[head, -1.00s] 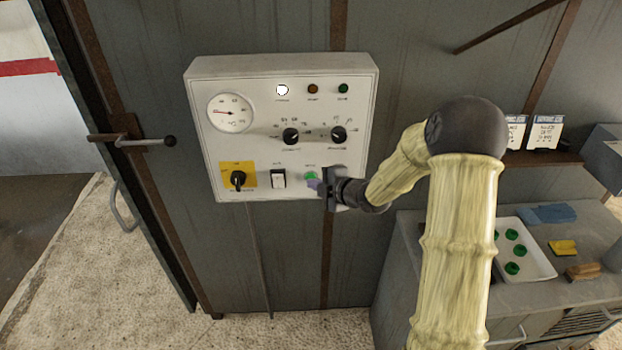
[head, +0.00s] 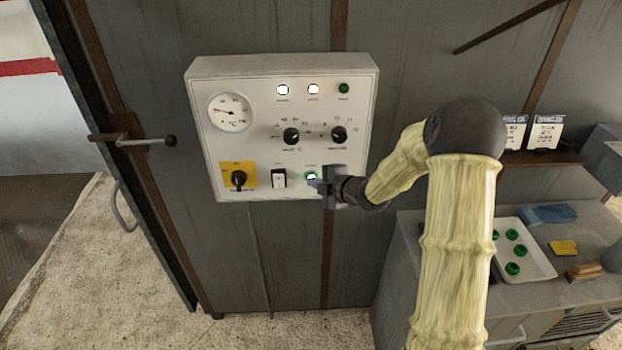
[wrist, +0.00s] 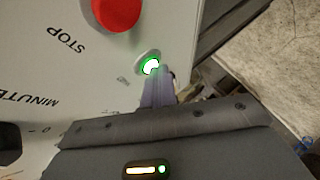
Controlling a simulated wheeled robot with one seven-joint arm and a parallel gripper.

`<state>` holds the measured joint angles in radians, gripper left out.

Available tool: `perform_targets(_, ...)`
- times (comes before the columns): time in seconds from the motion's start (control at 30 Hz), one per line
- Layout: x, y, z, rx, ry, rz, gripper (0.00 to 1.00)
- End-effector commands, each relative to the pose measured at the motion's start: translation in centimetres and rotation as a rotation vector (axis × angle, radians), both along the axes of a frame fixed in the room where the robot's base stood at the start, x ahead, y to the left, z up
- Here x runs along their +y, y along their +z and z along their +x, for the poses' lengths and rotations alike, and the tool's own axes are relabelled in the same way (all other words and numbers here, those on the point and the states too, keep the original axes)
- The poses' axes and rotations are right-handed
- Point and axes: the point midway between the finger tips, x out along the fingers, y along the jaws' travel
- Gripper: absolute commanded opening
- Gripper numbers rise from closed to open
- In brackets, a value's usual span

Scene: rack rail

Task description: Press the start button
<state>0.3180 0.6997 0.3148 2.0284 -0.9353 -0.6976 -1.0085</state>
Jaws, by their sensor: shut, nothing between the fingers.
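The start button (head: 311,176) is a small round green button low on the white control panel (head: 230,70), and it is lit. In the wrist view the button (wrist: 151,65) glows green with a white centre inside a pale ring. My gripper (head: 318,184) is shut and empty, its fingertips right at the button. In the wrist view the fingertips (wrist: 158,78) overlap the button's lower edge; whether they touch it I cannot tell for sure.
A red stop button (wrist: 117,10) sits beside the green one. The panel also has a gauge (head: 230,112), two knobs, a yellow-backed switch (head: 238,175) and a rocker switch (head: 279,178). A bench with a tray (head: 540,262) stands right.

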Motion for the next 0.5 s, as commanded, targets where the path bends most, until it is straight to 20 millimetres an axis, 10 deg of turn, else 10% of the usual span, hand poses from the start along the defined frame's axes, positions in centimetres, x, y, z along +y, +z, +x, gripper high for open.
perform_targets(0.5,0.0,-0.1,-1.7,0.0,-0.001,-0.001,0.0)
